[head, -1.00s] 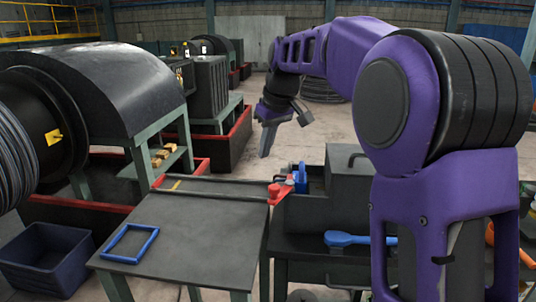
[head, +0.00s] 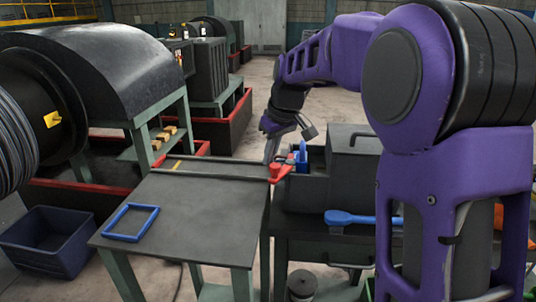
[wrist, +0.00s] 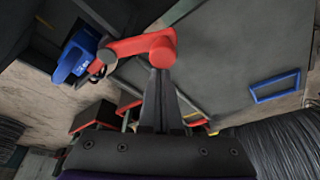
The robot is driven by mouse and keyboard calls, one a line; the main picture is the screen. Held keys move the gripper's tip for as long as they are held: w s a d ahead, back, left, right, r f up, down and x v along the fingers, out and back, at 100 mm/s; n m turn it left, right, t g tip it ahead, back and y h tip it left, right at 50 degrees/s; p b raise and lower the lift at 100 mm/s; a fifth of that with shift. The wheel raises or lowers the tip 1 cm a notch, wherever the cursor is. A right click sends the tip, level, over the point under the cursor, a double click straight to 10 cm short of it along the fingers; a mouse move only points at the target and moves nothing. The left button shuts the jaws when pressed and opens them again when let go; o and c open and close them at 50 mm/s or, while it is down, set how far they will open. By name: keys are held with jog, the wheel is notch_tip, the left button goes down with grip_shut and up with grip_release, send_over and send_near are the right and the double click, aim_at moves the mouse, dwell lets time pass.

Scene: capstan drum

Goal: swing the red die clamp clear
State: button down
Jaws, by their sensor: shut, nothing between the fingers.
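The red die clamp (head: 279,172) sits at the right edge of the grey table (head: 180,222), beside a blue block (head: 301,158) on the dark machine. In the wrist view the clamp (wrist: 140,46) is a red arm with a round end, reaching toward the blue block (wrist: 78,57). My gripper (head: 269,160) is shut and empty, its tips at the clamp's left side in the head view. In the wrist view the gripper (wrist: 157,75) points at the clamp's round end and overlaps its lower edge. I cannot tell whether they touch.
A blue frame (head: 131,222) lies on the table's left side. A blue-handled tool (head: 350,217) lies on the dark bench at right. A dark box (head: 352,152) stands behind it. A dark blue bin (head: 48,240) is on the floor at left. The table's middle is clear.

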aim_at(280, 177)
jog(key=shift+s+d+n, duration=0.35)
jog(key=shift+n, duration=0.35)
jog(key=shift+s+d+n+g+y, duration=0.45)
jog(key=shift+d+n, duration=0.25)
jog(key=shift+n, duration=0.5)
jog(key=d+n, duration=0.1)
jog(key=s+d+n+g+p, duration=0.1)
jog(key=n, duration=0.1)
jog(key=shift+d+n+y, duration=0.1)
jog(key=shift+n+y, duration=0.15)
jog(key=shift+n, duration=0.05)
jog(key=shift+w+d, duration=0.1)
jog(key=shift+d, duration=2.05)
